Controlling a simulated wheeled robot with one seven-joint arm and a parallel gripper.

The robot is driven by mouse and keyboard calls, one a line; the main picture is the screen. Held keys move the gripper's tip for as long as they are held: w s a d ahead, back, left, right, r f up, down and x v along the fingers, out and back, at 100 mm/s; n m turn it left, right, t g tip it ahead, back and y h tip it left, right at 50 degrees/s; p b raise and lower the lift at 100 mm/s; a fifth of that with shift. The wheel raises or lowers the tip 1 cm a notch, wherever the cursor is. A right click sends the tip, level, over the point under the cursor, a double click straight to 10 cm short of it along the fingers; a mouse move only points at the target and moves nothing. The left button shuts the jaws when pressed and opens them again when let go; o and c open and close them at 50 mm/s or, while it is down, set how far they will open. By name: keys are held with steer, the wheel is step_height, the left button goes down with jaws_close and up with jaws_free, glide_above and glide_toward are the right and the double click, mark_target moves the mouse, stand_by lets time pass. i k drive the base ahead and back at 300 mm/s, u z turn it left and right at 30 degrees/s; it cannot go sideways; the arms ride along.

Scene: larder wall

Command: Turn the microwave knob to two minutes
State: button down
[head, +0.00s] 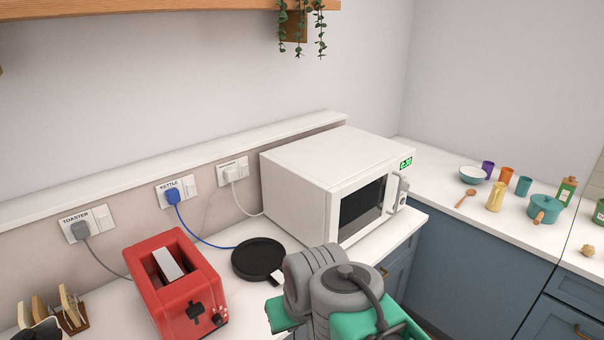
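The white microwave (315,175) stands on the counter in the middle of the head view, its dark-windowed door (362,207) shut and facing right and toward me. A green lit display (406,163) is at the upper right of its front; its digits are small and look like 0:30. A pale knob (402,199) shows edge-on below the display, beside the door handle. Its pointer and markings are too small to read. My grey and green arm is at the bottom centre, in front of the microwave and below it. My gripper does not show clearly; the arm hides it or it is out of view.
A red toaster (176,285) and a black round base (258,259) stand left of the microwave, with cords to wall sockets. Cups, a bowl (472,174) and a teal pot (544,208) stand on the right counter. The counter just right of the microwave looks clear.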

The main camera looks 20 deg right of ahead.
mark_target(405, 187)
steer(key=z, duration=2.65)
steer(key=i, duration=2.2)
steer(key=u, duration=3.85)
